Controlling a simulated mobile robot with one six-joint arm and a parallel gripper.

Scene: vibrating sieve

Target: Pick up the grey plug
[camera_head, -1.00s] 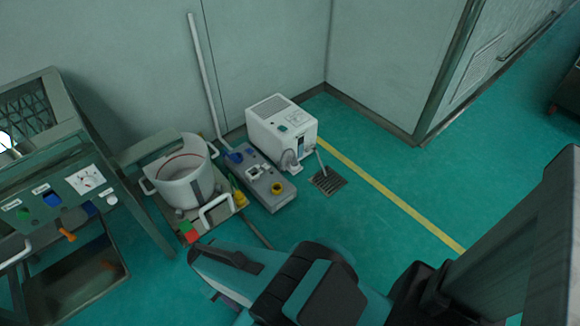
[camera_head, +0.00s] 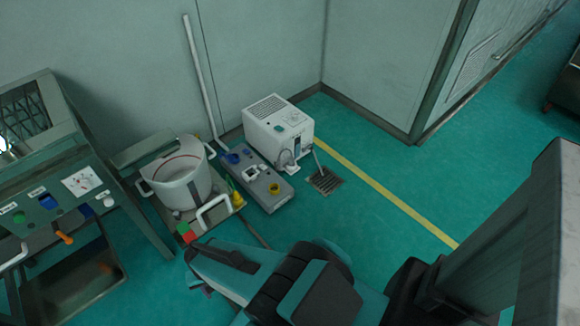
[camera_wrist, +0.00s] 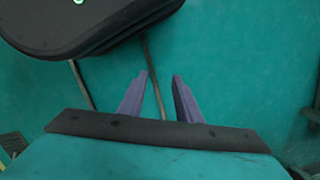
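I cannot make out the grey plug for sure. A small grey rounded piece (camera_head: 287,158) sits at the front lower edge of the white box (camera_head: 279,129), with what looks like a cable; it may be the plug. My gripper (camera_wrist: 161,75) shows in the wrist view with two purple fingers apart and nothing between them, over green floor. In the head view my arm covers the bottom middle, and the fingers are mostly hidden. The gripper is well apart from the white box.
A grey unit (camera_head: 263,188) with blue and yellow sockets stands left of the box. A white bucket (camera_head: 183,190) stands on a low platform, beside a control-panel machine (camera_head: 82,184). A floor grate (camera_head: 325,181) lies right of the box.

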